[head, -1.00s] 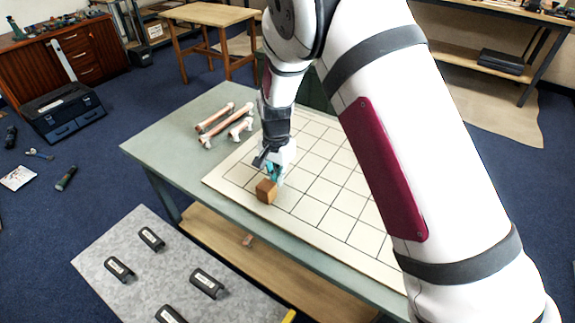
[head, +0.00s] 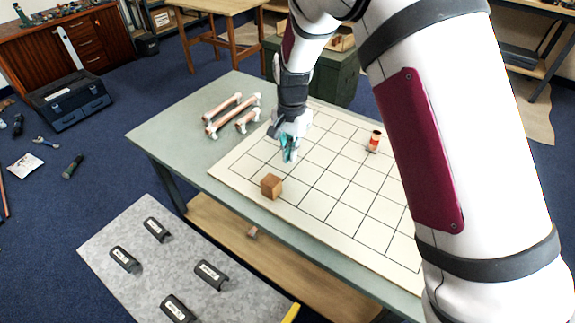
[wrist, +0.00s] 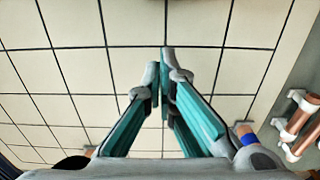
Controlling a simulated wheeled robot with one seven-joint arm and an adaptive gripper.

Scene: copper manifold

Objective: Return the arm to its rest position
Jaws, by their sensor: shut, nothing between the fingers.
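My gripper (head: 289,158) is above the gridded board (head: 335,205) on the table, beyond the wooden block and apart from it. In the wrist view its teal fingers (wrist: 160,72) are together with nothing held between them, and the pale tiles of the board lie below. My white arm (head: 470,130) reaches in from the right of the head view and hides part of the board and table.
A wooden block (head: 271,186) sits near the board's front left. An orange-red can (head: 374,141) stands on the board. Copper pipes (head: 232,115) lie on the table's far left, also at the right in the wrist view (wrist: 300,122). Black labelled pieces (head: 125,259) lie on a grey panel.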

